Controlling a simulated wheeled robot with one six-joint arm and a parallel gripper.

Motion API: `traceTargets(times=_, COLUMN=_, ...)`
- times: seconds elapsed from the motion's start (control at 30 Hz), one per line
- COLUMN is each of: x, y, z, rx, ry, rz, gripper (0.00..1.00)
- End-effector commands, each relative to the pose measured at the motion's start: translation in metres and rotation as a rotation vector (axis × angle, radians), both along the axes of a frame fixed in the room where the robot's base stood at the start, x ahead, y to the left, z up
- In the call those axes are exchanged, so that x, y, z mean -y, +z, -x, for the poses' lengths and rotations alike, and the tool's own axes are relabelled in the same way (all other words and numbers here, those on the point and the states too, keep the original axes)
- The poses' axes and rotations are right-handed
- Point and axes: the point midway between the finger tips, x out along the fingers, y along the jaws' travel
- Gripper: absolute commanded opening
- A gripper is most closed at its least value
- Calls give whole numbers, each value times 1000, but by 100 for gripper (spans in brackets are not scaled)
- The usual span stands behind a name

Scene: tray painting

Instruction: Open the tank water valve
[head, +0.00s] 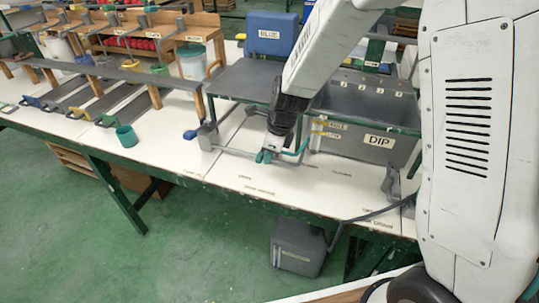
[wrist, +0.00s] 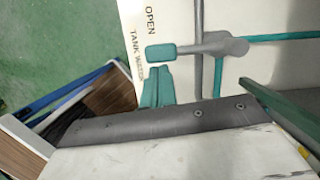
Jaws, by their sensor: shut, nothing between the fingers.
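The tank water valve shows in the wrist view as a grey body (wrist: 222,45) with a lever that ends in a teal grip (wrist: 160,52). A teal pipe (wrist: 280,36) runs from it to the right. The words OPEN (wrist: 151,20) and TANK WATER (wrist: 137,55) are printed on the white tabletop beside it. My gripper (wrist: 155,72) has teal fingers, shut and empty, with the tips right beside the teal grip; I cannot tell whether they touch. In the head view my gripper (head: 264,157) is low over the bench front, and my arm partly hides the valve.
A grey tank labelled DIP (head: 378,141) stands behind and to the right. A grey box (head: 299,247) is below the bench.

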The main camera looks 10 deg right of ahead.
Motion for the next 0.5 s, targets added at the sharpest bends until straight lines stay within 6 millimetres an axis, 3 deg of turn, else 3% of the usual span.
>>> traceTargets(times=0.17, x=2, y=8, z=0, rx=1, ry=-1, rz=-1, gripper=0)
traceTargets(times=0.5, x=22, y=68, z=5, rx=4, ry=-12, rz=-1, gripper=0)
